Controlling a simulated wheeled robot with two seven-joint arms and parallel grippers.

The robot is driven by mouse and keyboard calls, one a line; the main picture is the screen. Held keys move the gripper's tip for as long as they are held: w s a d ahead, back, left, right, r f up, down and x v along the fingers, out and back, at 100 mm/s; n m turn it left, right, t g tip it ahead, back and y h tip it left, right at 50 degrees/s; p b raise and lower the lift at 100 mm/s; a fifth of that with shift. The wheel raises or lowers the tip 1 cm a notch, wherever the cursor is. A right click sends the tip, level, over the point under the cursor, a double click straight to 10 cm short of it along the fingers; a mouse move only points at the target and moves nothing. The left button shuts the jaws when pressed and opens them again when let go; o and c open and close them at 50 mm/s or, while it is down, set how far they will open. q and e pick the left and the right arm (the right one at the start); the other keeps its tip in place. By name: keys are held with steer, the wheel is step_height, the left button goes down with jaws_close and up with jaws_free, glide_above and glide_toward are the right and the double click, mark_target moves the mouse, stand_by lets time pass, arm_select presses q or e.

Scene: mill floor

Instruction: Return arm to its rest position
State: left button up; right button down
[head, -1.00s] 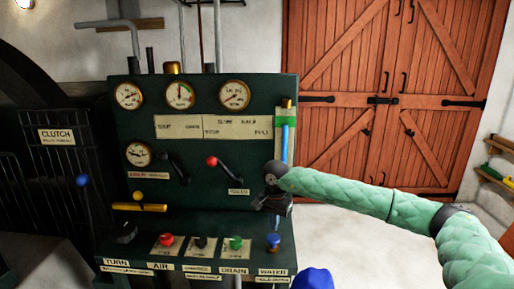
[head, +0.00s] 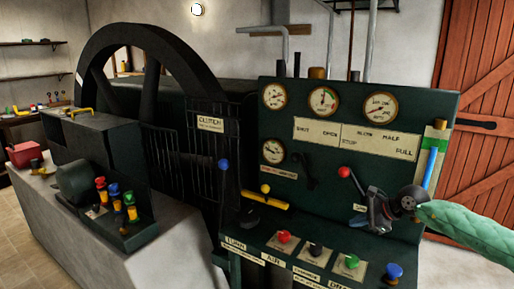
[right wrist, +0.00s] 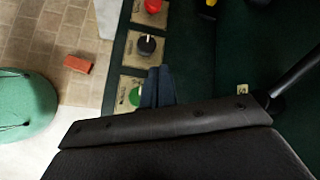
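My right arm, in a green quilted sleeve (head: 465,225), comes in from the right in the head view. My right gripper (head: 374,212) is in front of the dark green control panel (head: 310,95), just below and right of the red-knobbed lever (head: 345,172). I cannot tell from the head view whether it touches the lever. In the right wrist view the gripper's two dark fingers (right wrist: 157,87) are together with nothing visible between them. They overlap the green knob (right wrist: 135,96) in the picture. My left gripper is not in view.
The panel's ledge carries a red knob (head: 283,237), a black knob (head: 316,249), a green knob (head: 351,261) and a blue knob (head: 393,271). A large flywheel (head: 160,45) and a grey bench (head: 150,255) are further left. Wooden doors (head: 485,150) stand right.

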steer(key=w+a+r+m+t+y, duration=0.1)
steer(key=a+r+m+t+y, duration=0.25)
steer(key=r, duration=0.55)
steer(key=w+a+r+m+t+y, duration=0.1)
steer(key=a+r+m+t+y, duration=0.25)
steer(key=r, duration=0.45)
step_height(320, 180, up, 13)
steer(key=s+d+m+t+h, duration=0.15)
steer(key=m+t+h, duration=0.85)
steer(key=m, duration=1)
steer(key=s+a+f+m+g+h, duration=0.1)
steer(key=s+f+m+g+h, duration=0.4)
steer(key=f+m, duration=0.7)
steer(key=s+a+f+m+g+h, duration=0.1)
steer(key=s+f+m+g+h, duration=0.2)
steer(key=s+f+m+g, duration=0.85)
steer(key=s+a+f+g+y, duration=0.1)
steer(key=s+a+f, duration=0.2)
steer(key=s+f, duration=0.8)
steer(key=s+a+f+g+y, duration=0.2)
steer(key=s+a+f, duration=0.1)
steer(key=s+f, duration=0.8)
steer(key=s+a+f+g+y, duration=0.1)
steer(key=s+a+f, duration=0.3)
steer(key=s+f, duration=0.7)
step_height(320, 180, down, 4)
steer(key=shift+s+r+g+y, duration=0.25)
steer(key=shift+s+g+y, duration=0.1)
steer(key=shift+y, duration=0.25)
